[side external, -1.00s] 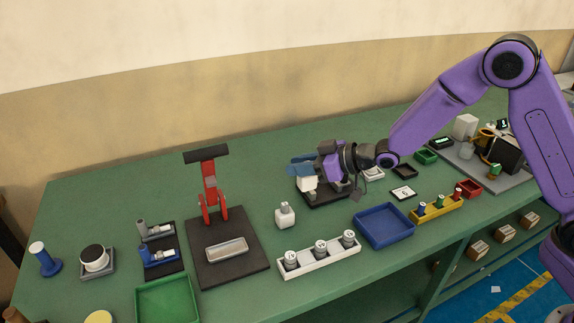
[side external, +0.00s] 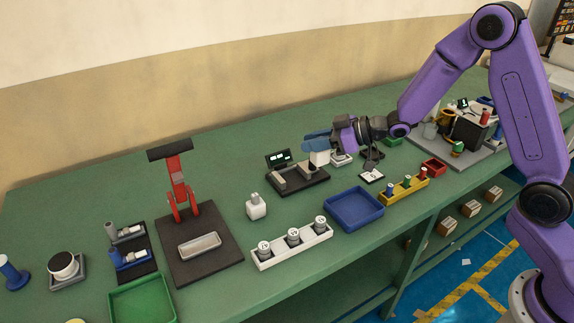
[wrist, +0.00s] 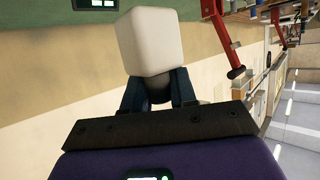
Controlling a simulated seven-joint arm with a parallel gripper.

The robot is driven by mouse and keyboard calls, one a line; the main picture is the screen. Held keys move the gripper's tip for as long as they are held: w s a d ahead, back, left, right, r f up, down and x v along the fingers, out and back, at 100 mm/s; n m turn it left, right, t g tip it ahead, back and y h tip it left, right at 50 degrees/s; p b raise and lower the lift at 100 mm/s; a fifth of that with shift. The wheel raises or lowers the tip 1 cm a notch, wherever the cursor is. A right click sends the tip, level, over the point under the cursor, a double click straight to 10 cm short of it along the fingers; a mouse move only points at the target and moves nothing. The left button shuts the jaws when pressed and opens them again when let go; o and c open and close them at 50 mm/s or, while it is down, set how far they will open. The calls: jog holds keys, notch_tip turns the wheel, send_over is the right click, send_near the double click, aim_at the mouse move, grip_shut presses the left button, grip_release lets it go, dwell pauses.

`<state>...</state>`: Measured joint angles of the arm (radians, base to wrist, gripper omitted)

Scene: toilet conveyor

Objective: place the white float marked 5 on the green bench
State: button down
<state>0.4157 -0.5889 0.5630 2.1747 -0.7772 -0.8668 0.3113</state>
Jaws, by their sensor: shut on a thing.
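My gripper (side external: 319,147) is shut on a white float (side external: 320,158), a pale block with rounded edges. In the wrist view the white float (wrist: 168,42) stands out beyond the dark blue fingers (wrist: 158,90); no number shows on it. The float is held at the right end of a black device with a lit green display (side external: 280,158), seemingly above it; the gap is hard to tell. The green bench (side external: 225,170) runs under everything. A small white card with a dark mark (side external: 371,176) lies on the bench right of the gripper.
Another white bottle-like piece (side external: 257,207) stands on the bench. A white rack (side external: 291,248) with several cylinders, a blue tray (side external: 354,209) and a yellow rack (side external: 404,190) line the front. A red press (side external: 180,185) stands left. Bare bench lies behind the device.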

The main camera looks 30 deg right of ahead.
jog(key=w+f, duration=0.2)
jog(key=w, duration=0.1)
jog(key=w+a+f, duration=0.1)
jog(key=w+f, duration=0.2)
jog(key=w+a+f, duration=0.1)
jog(key=w+f, duration=0.2)
jog(key=shift+w+a, duration=0.15)
jog(key=shift+w, duration=0.05)
jog(key=shift+w+f, duration=0.15)
jog(key=shift+f, duration=1.45)
jog(key=shift+f, duration=0.1)
jog(key=c, duration=0.9)
grip_release()
